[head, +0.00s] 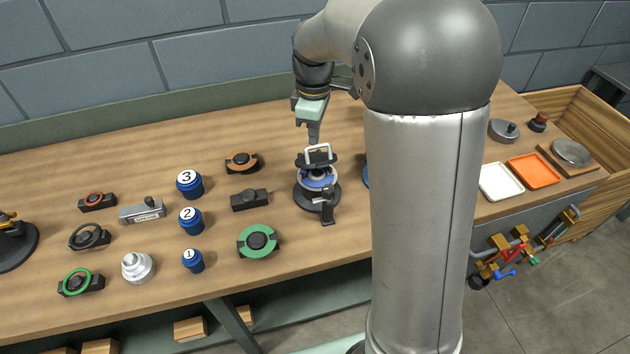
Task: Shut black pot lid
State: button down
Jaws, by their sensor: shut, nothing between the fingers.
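The black pot (317,195) stands on the bench just left of my arm column. It has a round dark base, a pale rim and blue showing inside. Its black lid (317,160) with a white loop handle is raised at the back, tilted up, so the pot is open at the front. A black latch-like piece (326,207) stands at the pot's front. My gripper (314,138) is shut and empty, pointing down just behind the lid. I cannot tell whether the fingertips touch the lid.
Left of the pot are a black block (249,199), an orange-ringed part (242,162), a green-ringed part (258,242) and several blue numbered weights. A blue object (366,176) is mostly hidden by my arm. White (501,182) and orange trays lie at right.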

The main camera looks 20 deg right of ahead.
notch_tip(320, 180, up, 6)
jog(key=p, duration=0.4)
jog(key=shift+w+r+p, duration=0.25)
jog(key=shift+w+p, duration=0.05)
jog(key=shift+w, duration=0.15)
jog(key=b, duration=0.4)
send_near(313, 156)
jog(key=shift+f, duration=2.55)
jog(key=shift+f, duration=0.15)
jog(key=shift+s+f+b, duration=0.1)
jog(key=shift+f+b, duration=1.15)
jog(key=shift+f, duration=0.55)
jog(key=shift+r+p, duration=2.6)
jog(key=shift+r, duration=1.05)
